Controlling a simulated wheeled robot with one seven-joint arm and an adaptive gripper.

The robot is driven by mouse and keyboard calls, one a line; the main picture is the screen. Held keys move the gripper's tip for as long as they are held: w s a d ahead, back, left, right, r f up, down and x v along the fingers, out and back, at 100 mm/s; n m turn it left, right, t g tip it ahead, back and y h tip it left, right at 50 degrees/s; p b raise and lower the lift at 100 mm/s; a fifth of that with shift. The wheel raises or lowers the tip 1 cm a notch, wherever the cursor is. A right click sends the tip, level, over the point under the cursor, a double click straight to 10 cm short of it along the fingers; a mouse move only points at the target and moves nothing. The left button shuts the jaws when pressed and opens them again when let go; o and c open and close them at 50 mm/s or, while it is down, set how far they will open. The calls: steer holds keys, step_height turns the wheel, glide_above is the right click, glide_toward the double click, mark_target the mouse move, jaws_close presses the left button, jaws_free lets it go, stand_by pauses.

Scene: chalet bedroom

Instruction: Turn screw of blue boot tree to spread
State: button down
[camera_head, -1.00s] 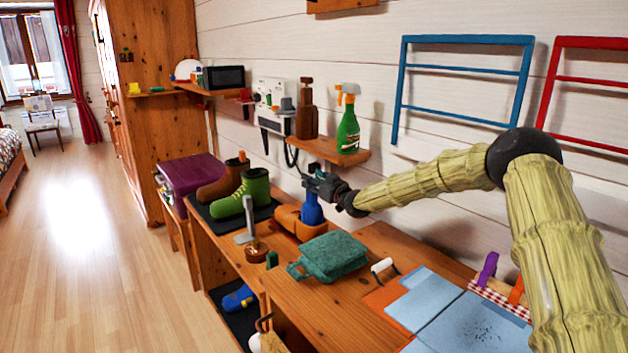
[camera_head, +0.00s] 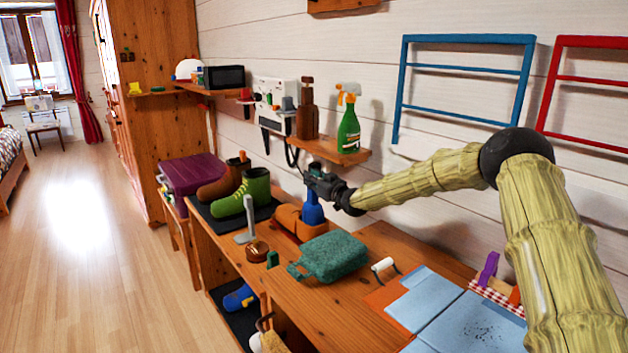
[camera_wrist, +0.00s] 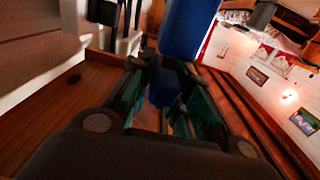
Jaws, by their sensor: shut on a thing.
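The blue boot tree (camera_head: 313,213) stands upright at the tan-orange shoe-like piece (camera_head: 287,222) on the wooden bench. My gripper (camera_head: 313,176) is at its upper end, shut on a blue part of it. In the wrist view, my gripper's green-padded fingers (camera_wrist: 166,72) lie on either side of a blue piece, and a larger blue part (camera_wrist: 187,28) rises beyond them. The screw itself is not clearly visible. Whether the boot tree sits inside the tan-orange piece is hard to tell.
A green boot (camera_head: 243,194) and brown boot (camera_head: 222,183) stand on a dark mat to the left. A wall shelf (camera_head: 331,148) with a green spray bottle (camera_head: 349,130) is close above my gripper. Another blue object (camera_head: 238,298) lies lower down.

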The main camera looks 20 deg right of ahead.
steer(key=shift+m+h, duration=0.3)
steer(key=shift+h, duration=0.2)
steer(key=c, duration=1.3)
jaws_free()
steer(key=shift+s, duration=0.1)
steer(key=v, duration=1.1)
steer(key=shift+s+d+f, duration=0.15)
steer(key=shift+s+d, duration=0.05)
steer(key=shift+s, duration=0.2)
